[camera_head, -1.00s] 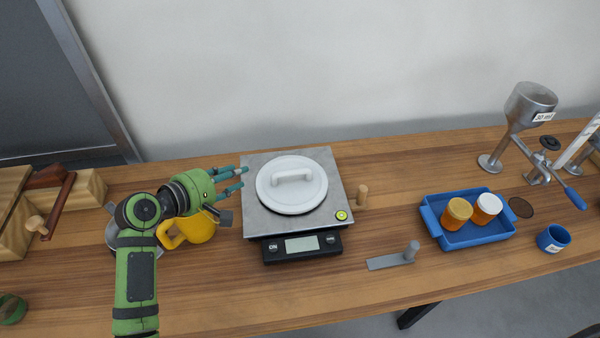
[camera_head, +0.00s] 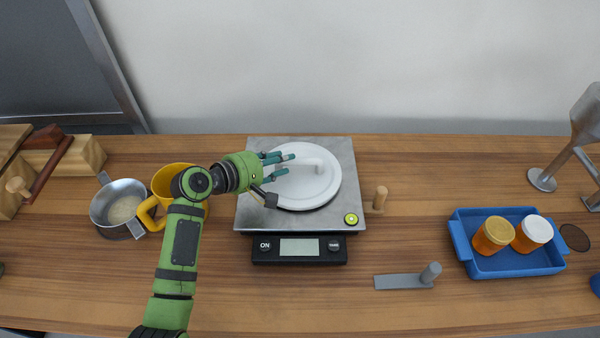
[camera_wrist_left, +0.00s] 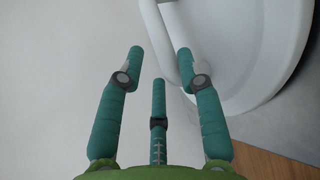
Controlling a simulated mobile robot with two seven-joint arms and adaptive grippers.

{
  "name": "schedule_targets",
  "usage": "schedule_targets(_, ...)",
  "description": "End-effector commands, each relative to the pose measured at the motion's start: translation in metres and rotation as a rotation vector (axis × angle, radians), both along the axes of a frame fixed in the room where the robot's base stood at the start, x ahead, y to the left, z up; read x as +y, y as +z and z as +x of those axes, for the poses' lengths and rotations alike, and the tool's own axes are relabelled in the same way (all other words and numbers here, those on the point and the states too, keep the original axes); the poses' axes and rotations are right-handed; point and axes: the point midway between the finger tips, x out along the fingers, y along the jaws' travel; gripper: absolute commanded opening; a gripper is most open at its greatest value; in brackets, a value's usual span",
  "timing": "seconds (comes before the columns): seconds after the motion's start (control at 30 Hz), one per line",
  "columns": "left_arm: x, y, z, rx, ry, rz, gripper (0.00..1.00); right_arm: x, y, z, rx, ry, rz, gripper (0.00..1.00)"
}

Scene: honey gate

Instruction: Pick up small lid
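A round white lid (camera_head: 318,188) with a raised bar handle (camera_head: 308,163) lies on the steel plate of a kitchen scale (camera_head: 250,210). My left gripper (camera_head: 280,163) comes in from the left, with its teal fingers over the lid's left part, close to the handle. My right gripper is out of view.
A yellow mug (camera_head: 165,180) and a steel pot (camera_head: 112,190) stand left, near my left forearm. A small wooden peg (camera_head: 380,198) and a grey metal piece (camera_head: 405,281) are right of the scale. A blue tray (camera_head: 510,264) holds two orange jars.

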Motion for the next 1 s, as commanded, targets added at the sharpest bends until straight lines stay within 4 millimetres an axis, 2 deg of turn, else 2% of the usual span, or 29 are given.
schedule_targets(0.1, -0.016, -0.005, 0.009, 0.003, -0.002, -0.002, 0.36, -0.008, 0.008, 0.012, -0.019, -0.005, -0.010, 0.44)
schedule_targets(0.23, -0.027, -0.012, 0.019, 0.000, -0.001, -0.002, 0.36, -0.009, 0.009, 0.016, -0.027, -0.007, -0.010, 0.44)
schedule_targets(0.57, -0.033, -0.017, 0.025, -0.001, 0.000, 0.001, 0.36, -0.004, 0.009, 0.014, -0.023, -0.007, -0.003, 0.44)
schedule_targets(0.6, -0.033, -0.017, 0.025, -0.001, 0.000, 0.001, 0.32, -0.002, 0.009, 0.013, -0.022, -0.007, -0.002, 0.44)
schedule_targets(0.67, -0.033, -0.017, 0.025, -0.001, 0.000, 0.001, 0.08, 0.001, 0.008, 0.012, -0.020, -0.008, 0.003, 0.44)
schedule_targets(0.7, -0.033, -0.017, 0.024, -0.001, 0.000, 0.001, 0.00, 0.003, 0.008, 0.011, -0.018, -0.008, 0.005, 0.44)
schedule_targets(1.0, -0.032, -0.017, 0.024, -0.001, 0.000, 0.001, 0.00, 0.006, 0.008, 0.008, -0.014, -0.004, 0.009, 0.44)
